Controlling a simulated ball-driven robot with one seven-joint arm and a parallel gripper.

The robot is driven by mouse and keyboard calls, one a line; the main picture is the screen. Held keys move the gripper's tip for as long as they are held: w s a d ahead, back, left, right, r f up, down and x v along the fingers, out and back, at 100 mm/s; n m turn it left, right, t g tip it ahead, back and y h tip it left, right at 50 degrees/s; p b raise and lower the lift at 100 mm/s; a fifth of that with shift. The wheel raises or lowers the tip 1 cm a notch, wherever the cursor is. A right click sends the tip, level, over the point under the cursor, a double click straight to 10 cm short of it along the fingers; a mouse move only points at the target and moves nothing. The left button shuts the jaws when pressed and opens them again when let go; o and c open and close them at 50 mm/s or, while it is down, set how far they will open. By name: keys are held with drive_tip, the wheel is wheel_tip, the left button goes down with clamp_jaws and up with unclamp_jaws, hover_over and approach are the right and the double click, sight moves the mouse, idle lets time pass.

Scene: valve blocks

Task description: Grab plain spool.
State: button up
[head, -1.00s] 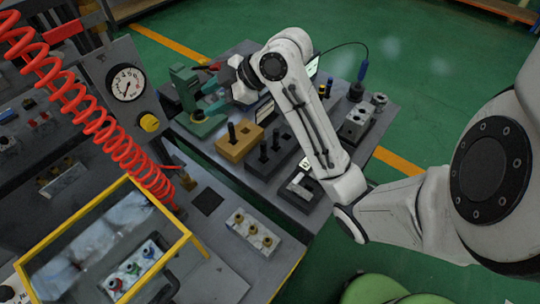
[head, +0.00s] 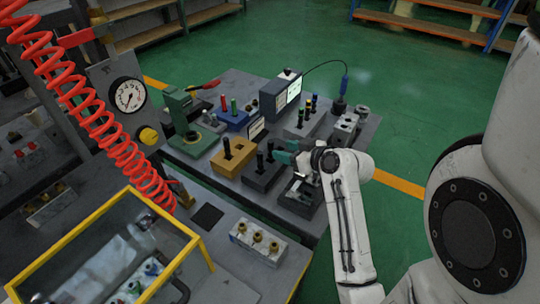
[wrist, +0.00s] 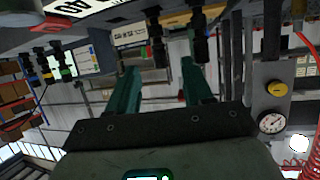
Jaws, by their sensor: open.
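Two black spools without visible coloured bands, the left one (head: 260,162) and the right one (head: 270,151), stand upright in a dark block (head: 263,178). My gripper (head: 284,152) is just right of them, with teal fingers pointing left towards them, open and apart from them. In the wrist view the scene looks upside down; my open gripper (wrist: 162,82) shows with nothing between its fingers. Two dark spools (wrist: 156,42) (wrist: 200,38) hang into that view near the fingertips. I cannot tell which one is the plain spool.
A yellow block (head: 232,158) with dark pegs stands left of the dark block. A grey block (head: 303,124) with colour-banded spools, a blue block (head: 232,120) and a screen box (head: 280,98) stand behind. A green press (head: 190,125) is at the left.

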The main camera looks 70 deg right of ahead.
sight(271, 146)
drive_tip(key=p+x, duration=0.1)
drive_tip(key=x, duration=0.6)
drive_tip(key=shift+w+d, duration=0.1)
clamp_jaws()
idle(0.4)
